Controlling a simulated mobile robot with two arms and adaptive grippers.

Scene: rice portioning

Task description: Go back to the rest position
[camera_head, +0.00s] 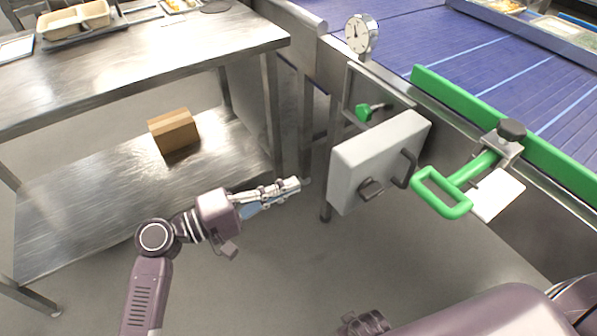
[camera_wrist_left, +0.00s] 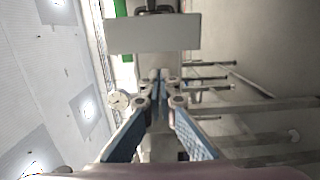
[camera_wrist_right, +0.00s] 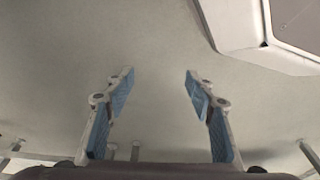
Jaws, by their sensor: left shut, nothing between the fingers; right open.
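My left gripper (camera_head: 296,184) is shut and empty in the head view. It is held out in the air over the floor, between the steel table and the grey box on the conveyor's side. In the left wrist view its fingertips (camera_wrist_left: 160,78) are together. My right gripper (camera_wrist_right: 158,74) is open and empty in the right wrist view, with a wide gap between its blue-padded fingers and a plain pale surface behind them. In the head view the right gripper's fingers cannot be made out.
A steel table (camera_head: 150,62) with a cardboard box (camera_head: 173,131) on its lower shelf stands at left. A conveyor (camera_head: 440,45) with a dial gauge (camera_head: 361,35), grey box (camera_head: 375,160) and green handle (camera_head: 440,195) stands at right. Open floor (camera_head: 270,275) lies between.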

